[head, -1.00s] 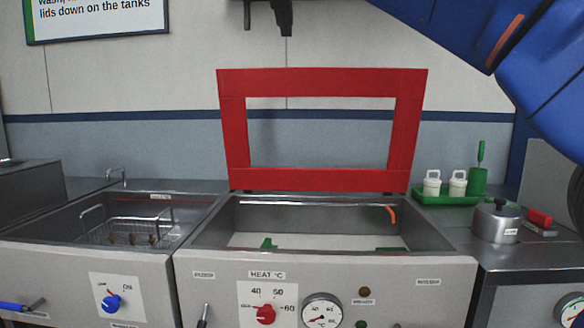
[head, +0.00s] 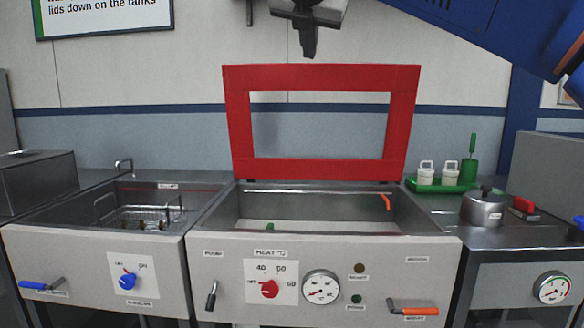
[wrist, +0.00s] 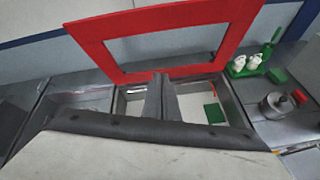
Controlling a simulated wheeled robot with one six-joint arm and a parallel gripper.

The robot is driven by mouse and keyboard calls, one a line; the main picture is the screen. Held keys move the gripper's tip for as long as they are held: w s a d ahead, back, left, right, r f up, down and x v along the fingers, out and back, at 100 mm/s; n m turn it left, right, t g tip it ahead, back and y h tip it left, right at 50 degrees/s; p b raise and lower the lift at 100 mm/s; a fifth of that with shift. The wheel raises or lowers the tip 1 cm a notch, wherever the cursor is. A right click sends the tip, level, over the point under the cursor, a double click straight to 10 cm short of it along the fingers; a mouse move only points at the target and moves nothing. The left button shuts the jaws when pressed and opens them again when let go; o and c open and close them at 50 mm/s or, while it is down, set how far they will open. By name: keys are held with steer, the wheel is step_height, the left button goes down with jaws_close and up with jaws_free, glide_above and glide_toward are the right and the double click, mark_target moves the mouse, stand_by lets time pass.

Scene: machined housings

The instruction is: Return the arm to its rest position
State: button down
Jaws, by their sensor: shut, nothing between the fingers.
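My gripper (head: 308,42) hangs at the top middle of the head view, pointing down, with its fingers together and nothing between them. It is high in front of the wall, above the raised red lid frame (head: 236,120). My blue arm (head: 455,25) crosses the upper right of the head view. In the wrist view, my gripper's fingers (wrist: 160,95) show over the open tank (wrist: 132,105). The same tank (head: 325,250) stands in the middle of the head view, apart from the gripper.
A second tank (head: 75,260) with a wire basket (head: 138,217) is at left. A green tray (head: 440,188) with white containers and a metal pot (head: 483,207) stand on the right counter. Green pieces lie in the middle tank. The space around the gripper is clear.

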steer(key=s+d+f+m+g, duration=0.25)
steer(key=d+f+m, duration=0.3)
steer(key=f, duration=0.35)
steer(key=s+d+f+m+g, duration=0.1)
steer(key=s+d+f+m, duration=0.35)
steer(key=d+f, duration=0.4)
steer(key=s+d+f+m+g, duration=0.15)
steer(key=d+f+m, duration=0.3)
steer(key=f, duration=0.65)
steer(key=s+d+f+m+g, duration=0.1)
steer(key=s+f+m, duration=0.4)
steer(key=f, duration=0.5)
steer(key=s+d+f+m+g, duration=0.1)
steer(key=s+d+f+m, duration=0.2)
steer(key=s+f+m, duration=0.3)
steer(key=s+d+f+m+g+y, duration=0.1)
steer(key=s+f+m, duration=0.5)
steer(key=f, duration=0.8)
steer(key=s+d, duration=0.1)
steer(key=s, duration=0.2)
steer(key=shift+d, duration=0.4)
